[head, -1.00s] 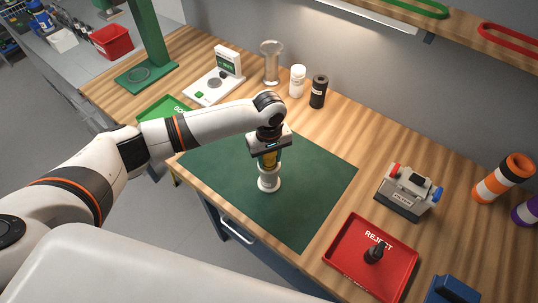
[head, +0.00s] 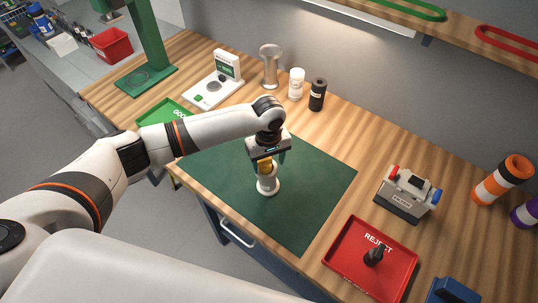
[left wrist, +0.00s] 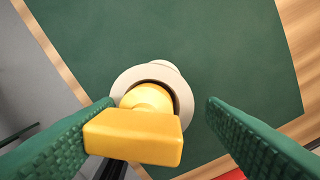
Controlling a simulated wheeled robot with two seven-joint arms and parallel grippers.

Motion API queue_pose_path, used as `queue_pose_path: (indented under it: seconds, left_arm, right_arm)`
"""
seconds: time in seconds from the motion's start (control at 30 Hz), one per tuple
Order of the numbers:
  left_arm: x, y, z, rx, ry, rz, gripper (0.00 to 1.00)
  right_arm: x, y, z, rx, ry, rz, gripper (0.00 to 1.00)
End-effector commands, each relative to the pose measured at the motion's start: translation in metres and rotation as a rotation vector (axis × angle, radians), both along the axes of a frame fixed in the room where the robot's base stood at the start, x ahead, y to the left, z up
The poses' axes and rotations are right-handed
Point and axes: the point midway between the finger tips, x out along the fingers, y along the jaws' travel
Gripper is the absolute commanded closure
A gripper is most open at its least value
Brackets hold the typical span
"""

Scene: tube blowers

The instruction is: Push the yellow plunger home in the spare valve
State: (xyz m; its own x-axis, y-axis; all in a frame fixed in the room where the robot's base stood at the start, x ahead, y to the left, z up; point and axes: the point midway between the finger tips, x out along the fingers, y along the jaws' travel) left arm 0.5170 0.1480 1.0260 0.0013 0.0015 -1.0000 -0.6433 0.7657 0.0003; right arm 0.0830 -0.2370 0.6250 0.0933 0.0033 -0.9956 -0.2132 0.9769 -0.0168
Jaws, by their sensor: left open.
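The spare valve (head: 268,186), a white round body, stands upright on the green mat (head: 315,180). Its yellow plunger (head: 264,167) sticks up from the top. In the left wrist view the plunger's blocky head (left wrist: 135,137) and round stem stand in the opening of the white rim (left wrist: 126,84). My left gripper (head: 267,160) is directly above the valve, pointing down. Its green fingers are open on either side of the plunger (left wrist: 161,105). The right finger is clear of it; I cannot tell whether the left one touches. My right gripper is not in view.
A red REJECT tray (head: 345,268) holding a dark part (head: 374,254) lies at front right. A grey device (head: 408,193) stands behind it. A green tray (head: 150,115), a white scale-like device (head: 213,91) and bottles (head: 297,84) stand behind. The mat's right side is clear.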

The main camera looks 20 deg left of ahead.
Motion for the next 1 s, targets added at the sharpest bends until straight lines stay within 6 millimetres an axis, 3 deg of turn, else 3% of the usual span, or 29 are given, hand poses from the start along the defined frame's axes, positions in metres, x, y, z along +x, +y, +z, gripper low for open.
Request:
queue_pose_path:
  seconds: [0.17, 0.6, 0.8, 1.0]
  left_arm:
    - [-0.001, 0.000, 0.016, -0.001, -0.001, 0.000, 0.35]
    - [-0.001, -0.003, 0.105, -0.003, -0.006, -0.001, 0.35]
    - [-0.001, -0.002, 0.120, 0.000, -0.006, 0.000, 0.35]
    - [-0.001, -0.002, 0.121, -0.001, -0.005, -0.001, 0.35]
  right_arm:
    - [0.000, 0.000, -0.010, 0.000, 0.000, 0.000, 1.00]
    - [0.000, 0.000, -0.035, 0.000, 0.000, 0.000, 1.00]
    - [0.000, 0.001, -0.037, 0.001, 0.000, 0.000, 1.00]
    - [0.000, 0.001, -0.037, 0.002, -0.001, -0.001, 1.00]
